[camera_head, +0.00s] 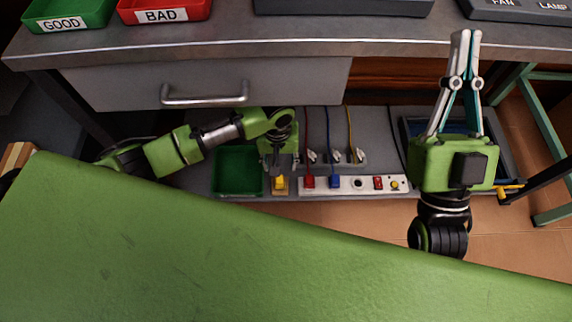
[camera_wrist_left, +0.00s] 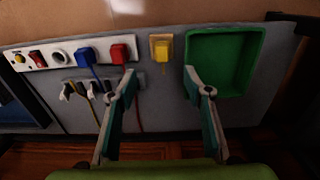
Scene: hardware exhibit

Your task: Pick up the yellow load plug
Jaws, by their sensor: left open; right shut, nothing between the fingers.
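The yellow load plug (camera_head: 280,182) sits on a small beige square base at the left end of the power strip, beside the green bin. In the left wrist view the yellow plug (camera_wrist_left: 163,47) is upper middle, ahead of the gap between my fingertips. My left gripper (camera_head: 280,165) reaches down over the low shelf, close to the plug in the head view. It also shows in the left wrist view (camera_wrist_left: 160,72), open and empty, with the plug beyond its fingers. My right gripper (camera_head: 466,35) is shut and empty, pointing up the picture at the right, far from the plug.
The white strip (camera_head: 350,186) holds a red plug (camera_head: 309,182) and a blue plug (camera_head: 335,181). A green bin (camera_head: 238,190) lies left of the yellow plug. Red, blue and yellow cables run behind. The workbench (camera_head: 300,48) with its drawer (camera_head: 200,85) is above the shelf.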

